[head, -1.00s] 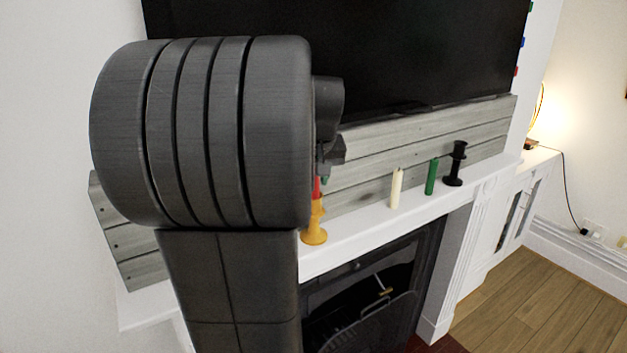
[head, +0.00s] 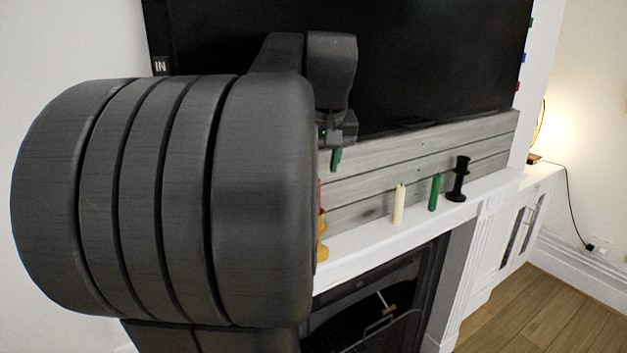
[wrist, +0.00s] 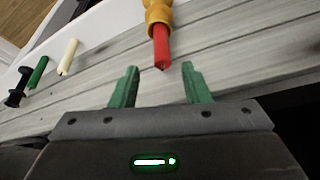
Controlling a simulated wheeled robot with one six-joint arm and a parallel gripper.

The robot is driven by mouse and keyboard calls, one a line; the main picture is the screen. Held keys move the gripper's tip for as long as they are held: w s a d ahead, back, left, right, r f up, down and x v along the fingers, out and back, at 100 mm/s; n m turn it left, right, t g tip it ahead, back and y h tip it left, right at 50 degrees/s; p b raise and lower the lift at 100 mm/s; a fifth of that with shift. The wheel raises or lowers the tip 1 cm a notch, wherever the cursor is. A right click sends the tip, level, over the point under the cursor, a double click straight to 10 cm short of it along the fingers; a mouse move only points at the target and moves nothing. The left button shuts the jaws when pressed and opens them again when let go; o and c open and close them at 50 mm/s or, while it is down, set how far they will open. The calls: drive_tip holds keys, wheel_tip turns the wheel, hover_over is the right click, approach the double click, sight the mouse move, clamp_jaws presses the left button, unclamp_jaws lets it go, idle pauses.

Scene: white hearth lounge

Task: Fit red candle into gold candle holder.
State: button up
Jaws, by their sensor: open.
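The red candle (wrist: 161,45) stands in the top of the gold candle holder (wrist: 158,12) in the wrist view, its base hidden inside the holder's cup. In the head view only slivers of the candle (head: 319,194) and the holder (head: 322,243) show, on the mantel behind my arm. My gripper (wrist: 157,68) is open and empty. Its two green fingers are apart, with the candle's wick end between their tips in the wrist picture and a gap on each side. In the head view a green finger of my gripper (head: 336,160) shows higher than the candle.
A cream candle (head: 399,205), a green candle (head: 434,193) and a black candle holder (head: 459,180) stand further right on the white mantel (head: 365,246). Grey boards (head: 365,185) and a large dark screen (head: 430,60) are behind. The mantel between gold holder and cream candle is clear.

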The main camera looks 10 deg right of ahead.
sight(317, 179)
drive_tip(key=shift+s+r, duration=0.2)
drive_tip(key=shift+r, duration=0.3)
drive_tip(key=p+x, duration=0.1)
drive_tip(key=x, duration=1.1)
drive_tip(key=shift+d+r+b, duration=0.2)
drive_tip(key=shift+r+b, duration=0.1)
drive_tip(key=shift+b, duration=0.35)
drive_tip(key=shift+s+r, duration=0.1)
drive_tip(key=shift+r, duration=1.8)
drive_tip(key=shift+f, duration=0.1)
